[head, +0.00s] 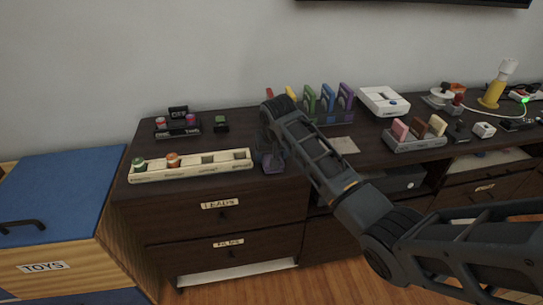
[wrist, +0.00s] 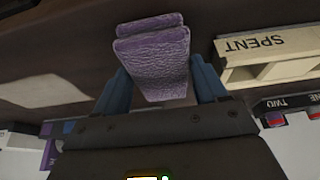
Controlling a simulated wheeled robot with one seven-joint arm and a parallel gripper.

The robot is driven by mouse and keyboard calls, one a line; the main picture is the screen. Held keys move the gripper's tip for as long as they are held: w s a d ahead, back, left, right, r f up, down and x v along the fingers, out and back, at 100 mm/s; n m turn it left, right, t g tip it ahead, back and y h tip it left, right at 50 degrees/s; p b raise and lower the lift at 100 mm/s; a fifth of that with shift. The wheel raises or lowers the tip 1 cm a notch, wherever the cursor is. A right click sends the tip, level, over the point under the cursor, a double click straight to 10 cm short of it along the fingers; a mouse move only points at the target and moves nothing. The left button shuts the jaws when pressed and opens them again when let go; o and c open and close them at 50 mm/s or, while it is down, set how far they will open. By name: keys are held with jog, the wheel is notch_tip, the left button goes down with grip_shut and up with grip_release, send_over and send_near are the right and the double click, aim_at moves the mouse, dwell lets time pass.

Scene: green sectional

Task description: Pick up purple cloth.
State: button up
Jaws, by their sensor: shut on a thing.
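The purple cloth (wrist: 155,60) is a folded, textured block between the two blue fingers of my gripper (wrist: 160,76) in the wrist view. The gripper is shut on it, with a finger against each side. In the head view the cloth (head: 274,164) shows low beside the end of my arm, near the front edge of the dark dresser top. My gripper (head: 268,148) there is dark and partly blends with the dresser. I cannot tell whether the cloth touches the top.
A long cream tray marked SPENT (wrist: 258,50) stands close beside the cloth; it also shows in the head view (head: 190,176). Behind are a rack of coloured cloth-like pieces (head: 345,96) and a white box (head: 383,101). A flat pale square (head: 344,145) lies right of my arm.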

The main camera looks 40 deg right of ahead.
jog(key=r, duration=0.3)
jog(key=d+r, duration=0.1)
jog(key=shift+s+r, duration=0.25)
jog(key=shift+s, duration=0.1)
jog(key=s+d+r, duration=0.4)
jog(key=d, duration=0.1)
jog(key=s+d+r, duration=0.2)
jog(key=s, duration=0.1)
jog(key=shift+d+r, duration=0.2)
jog(key=shift+d, duration=0.2)
